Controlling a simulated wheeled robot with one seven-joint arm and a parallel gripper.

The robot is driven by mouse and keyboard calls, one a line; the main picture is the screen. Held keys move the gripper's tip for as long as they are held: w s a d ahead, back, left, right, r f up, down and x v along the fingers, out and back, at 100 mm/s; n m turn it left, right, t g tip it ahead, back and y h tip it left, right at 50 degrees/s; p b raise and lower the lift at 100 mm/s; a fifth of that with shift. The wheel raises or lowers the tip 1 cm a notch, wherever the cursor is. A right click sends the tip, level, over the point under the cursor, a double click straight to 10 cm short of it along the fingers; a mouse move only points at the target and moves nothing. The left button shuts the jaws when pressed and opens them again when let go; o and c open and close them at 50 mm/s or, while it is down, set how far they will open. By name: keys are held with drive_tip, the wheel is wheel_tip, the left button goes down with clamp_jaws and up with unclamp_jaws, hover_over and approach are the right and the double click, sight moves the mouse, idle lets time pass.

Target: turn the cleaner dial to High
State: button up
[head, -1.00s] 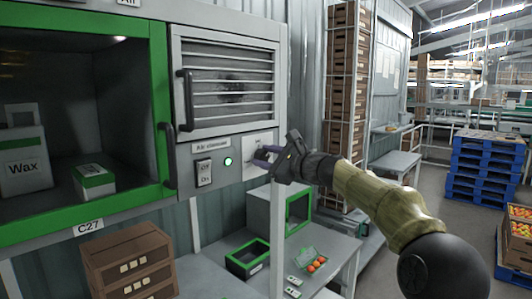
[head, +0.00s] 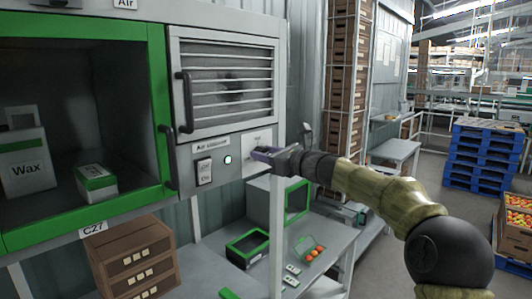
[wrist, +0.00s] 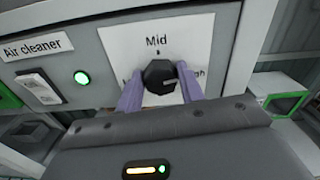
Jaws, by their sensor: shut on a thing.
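The air cleaner's dial (wrist: 159,77) is a dark, many-sided knob on a white plate (wrist: 190,42). "Mid" is printed above it. The label at its right is partly covered and shows "gh"; the one at its left is mostly hidden. In the head view my gripper (head: 263,154) reaches the panel from the right and hides the dial.
A lit green lamp (wrist: 81,78) and an Off/On switch (wrist: 39,88) sit left of the dial. The vent grille (head: 228,90) and its handle are above. A bench (head: 215,275) with a green-edged box (head: 248,248) and tomatoes stands below. The aisle at right is open.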

drive_tip(key=shift+f, duration=0.15)
drive_tip(key=o, duration=1)
drive_tip(key=b+v, duration=0.8)
drive_tip(key=v, duration=0.9)
drive_tip(key=shift+s+d, duration=0.1)
